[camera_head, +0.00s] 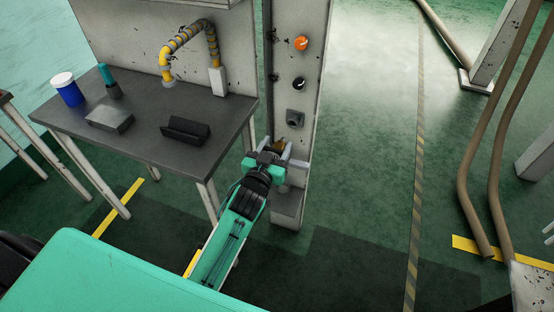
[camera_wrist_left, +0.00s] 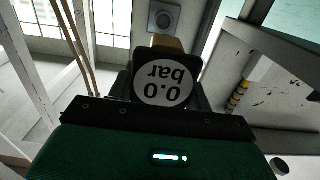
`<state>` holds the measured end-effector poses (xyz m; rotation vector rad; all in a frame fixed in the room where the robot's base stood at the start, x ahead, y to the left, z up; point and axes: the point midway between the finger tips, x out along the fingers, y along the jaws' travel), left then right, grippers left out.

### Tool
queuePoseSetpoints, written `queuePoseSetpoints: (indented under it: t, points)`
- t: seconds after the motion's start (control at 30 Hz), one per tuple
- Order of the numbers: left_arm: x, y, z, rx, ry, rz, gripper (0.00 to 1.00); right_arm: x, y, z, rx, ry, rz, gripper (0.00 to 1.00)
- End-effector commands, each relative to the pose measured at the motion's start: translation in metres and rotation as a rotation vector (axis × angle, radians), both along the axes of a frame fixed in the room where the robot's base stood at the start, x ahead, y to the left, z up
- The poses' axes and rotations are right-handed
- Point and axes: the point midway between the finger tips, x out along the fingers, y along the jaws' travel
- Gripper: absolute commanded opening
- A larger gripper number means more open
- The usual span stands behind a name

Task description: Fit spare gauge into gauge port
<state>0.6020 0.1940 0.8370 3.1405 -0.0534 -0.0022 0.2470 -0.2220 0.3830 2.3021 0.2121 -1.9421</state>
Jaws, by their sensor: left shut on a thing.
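The spare gauge (camera_wrist_left: 166,82) has a dark body and a round white face reading "0.0 bar", upside down in the left wrist view. My left gripper (camera_head: 279,151) is shut on it, close to the grey panel post. In the head view the gauge is mostly hidden by the gripper; only a small brownish part (camera_head: 279,143) shows. The likely gauge port is a grey square fitting with a round centre (camera_head: 295,118) on the post, just above the gripper. It also shows in the left wrist view (camera_wrist_left: 163,18), beyond the gauge and apart from it. My right gripper is not in view.
The post (camera_head: 309,80) carries an orange knob (camera_head: 301,43) and a black knob (camera_head: 299,83). Left of it, a grey table (camera_head: 150,151) holds a blue cup (camera_head: 68,92), a dark holder (camera_head: 186,130) and a yellow banded hose (camera_head: 183,38).

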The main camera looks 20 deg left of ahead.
Motion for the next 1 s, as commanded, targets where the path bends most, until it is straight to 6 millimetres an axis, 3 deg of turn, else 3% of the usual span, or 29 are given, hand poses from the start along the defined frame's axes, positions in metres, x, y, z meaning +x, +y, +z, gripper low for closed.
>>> queuePoseSetpoints:
  t: [0.13,0.57,0.77,1.0]
  points:
    - [0.007,-0.001,-0.011,0.0,-0.002,-0.001,0.27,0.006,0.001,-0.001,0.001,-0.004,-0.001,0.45]
    - [0.008,-0.001,-0.01,0.0,-0.001,-0.001,0.27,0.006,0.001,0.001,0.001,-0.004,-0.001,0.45]
    - [0.008,0.0,-0.008,0.0,-0.001,0.0,0.27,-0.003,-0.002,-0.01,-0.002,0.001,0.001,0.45]
    - [0.036,-0.001,-0.009,0.001,-0.003,0.0,0.27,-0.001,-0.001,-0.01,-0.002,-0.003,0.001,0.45]
